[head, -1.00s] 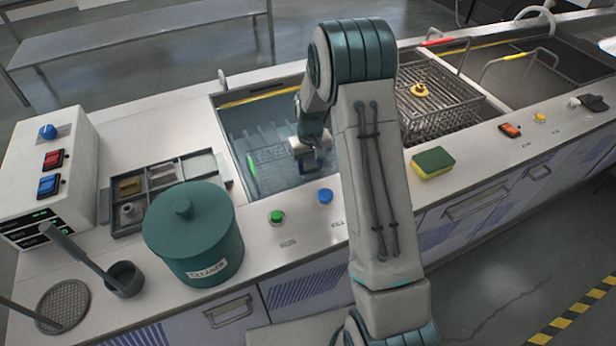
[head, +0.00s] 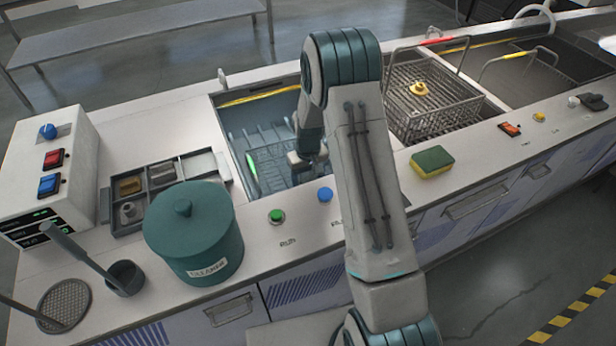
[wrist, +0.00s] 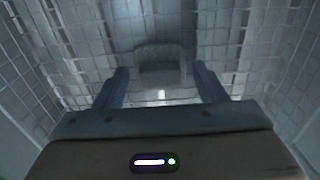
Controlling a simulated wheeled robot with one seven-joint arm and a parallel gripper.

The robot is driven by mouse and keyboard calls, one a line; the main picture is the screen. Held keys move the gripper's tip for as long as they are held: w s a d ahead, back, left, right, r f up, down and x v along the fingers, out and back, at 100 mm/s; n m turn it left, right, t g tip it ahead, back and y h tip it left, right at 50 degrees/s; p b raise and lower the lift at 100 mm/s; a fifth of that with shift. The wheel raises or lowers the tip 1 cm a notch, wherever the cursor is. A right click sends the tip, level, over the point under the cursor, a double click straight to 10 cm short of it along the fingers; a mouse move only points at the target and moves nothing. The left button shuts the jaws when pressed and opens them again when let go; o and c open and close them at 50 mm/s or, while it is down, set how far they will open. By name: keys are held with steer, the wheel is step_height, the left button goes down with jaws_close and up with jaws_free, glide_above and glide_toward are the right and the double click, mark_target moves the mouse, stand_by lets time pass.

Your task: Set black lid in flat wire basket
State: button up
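My gripper (head: 302,163) reaches down into the left water-filled tank, where my arm partly hides it. In the wrist view its two fingers (wrist: 160,88) are spread apart. A blurred dark grey, block-like thing (wrist: 160,66) lies between and beyond the fingertips, with gaps on both sides. I cannot tell whether it is the black lid. A wire grid (head: 268,158), perhaps the flat wire basket, lies under water in the left tank. The wrist view shows a pale grid pattern (wrist: 228,50) around the grey thing. I cannot clearly make out the black lid in the head view.
A deep wire basket (head: 440,118) holding a yellow piece stands right of my arm. A thin green thing (head: 252,166) is in the left tank. A teal canister (head: 194,235), a divided tray (head: 108,205) and a sponge (head: 431,162) stand on the counter.

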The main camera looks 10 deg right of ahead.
mark_target(308, 180)
steer(key=shift+r, duration=0.1)
step_height(308, 180, up, 12)
steer(key=s+r+m+t, duration=0.1)
steer(key=s+r, duration=1.2)
steer(key=s, duration=0.6)
steer(key=s+r+m+t, duration=0.1)
steer(key=s, duration=0.7)
steer(key=shift+s+r+t, duration=0.25)
steer(key=shift+r+t, duration=0.05)
steer(key=shift+r, duration=0.1)
